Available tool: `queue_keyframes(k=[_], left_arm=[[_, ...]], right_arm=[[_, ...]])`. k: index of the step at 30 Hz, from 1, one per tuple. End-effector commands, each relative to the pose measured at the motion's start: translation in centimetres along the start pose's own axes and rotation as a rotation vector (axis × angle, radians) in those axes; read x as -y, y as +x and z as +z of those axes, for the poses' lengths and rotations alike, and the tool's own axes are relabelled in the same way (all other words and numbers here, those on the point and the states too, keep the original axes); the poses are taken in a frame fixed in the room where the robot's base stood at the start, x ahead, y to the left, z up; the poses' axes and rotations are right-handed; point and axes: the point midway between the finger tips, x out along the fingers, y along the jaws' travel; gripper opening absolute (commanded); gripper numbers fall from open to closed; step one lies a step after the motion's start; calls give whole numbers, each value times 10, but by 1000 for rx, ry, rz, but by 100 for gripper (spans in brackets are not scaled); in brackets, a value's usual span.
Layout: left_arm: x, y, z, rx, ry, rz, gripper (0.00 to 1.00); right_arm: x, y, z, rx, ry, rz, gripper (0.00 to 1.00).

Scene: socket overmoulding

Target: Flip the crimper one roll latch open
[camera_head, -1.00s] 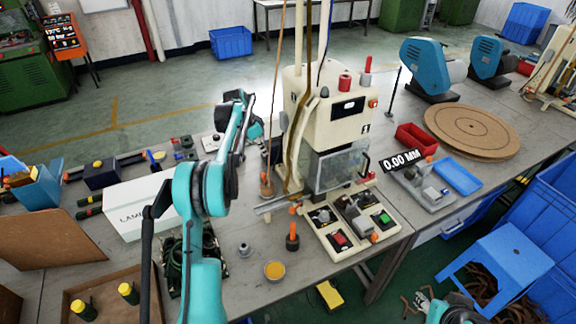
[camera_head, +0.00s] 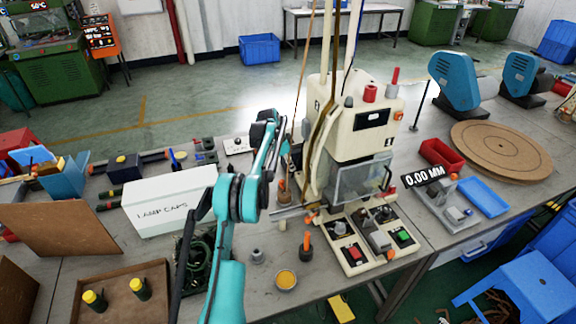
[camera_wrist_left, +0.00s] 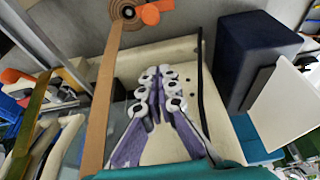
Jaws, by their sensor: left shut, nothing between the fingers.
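The cream crimper press (camera_head: 358,125) stands on the bench in the middle of the head view, with a clear guard (camera_head: 360,178) at its front. My left gripper (camera_head: 268,120) is in the air just left of the press. In the left wrist view its purple-padded fingers (camera_wrist_left: 160,73) are shut with nothing between them, in front of a cream surface. An orange lever-like piece (camera_wrist_left: 157,10) sits beside a round brown reel (camera_wrist_left: 126,12) at the top there, apart from the fingers. I cannot tell which part is the roll latch.
A white lamp caps box (camera_head: 168,208) lies left of my left arm.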

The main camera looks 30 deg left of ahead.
Motion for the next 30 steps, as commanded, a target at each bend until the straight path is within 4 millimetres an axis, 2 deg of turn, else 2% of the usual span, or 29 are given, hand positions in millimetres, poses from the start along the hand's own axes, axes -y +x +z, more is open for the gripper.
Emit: queue_keyframes(k=[1, 8, 12, 16, 30], left_arm=[[0, 15, 0, 0, 2, 0, 0], [0, 63, 1, 0, 0, 0, 0], [0, 53, 23, 0, -3, -1, 0], [0, 48, 33, 0, -2, -1, 0], [0, 45, 38, 0, 0, 0, 0]], right_arm=[[0, 5, 4, 0, 0, 0, 40], [0, 16, 12, 0, 0, 0, 40], [0, 21, 15, 0, 0, 0, 40], [0, 24, 17, 0, 0, 0, 40], [0, 24, 17, 0, 0, 0, 40]])
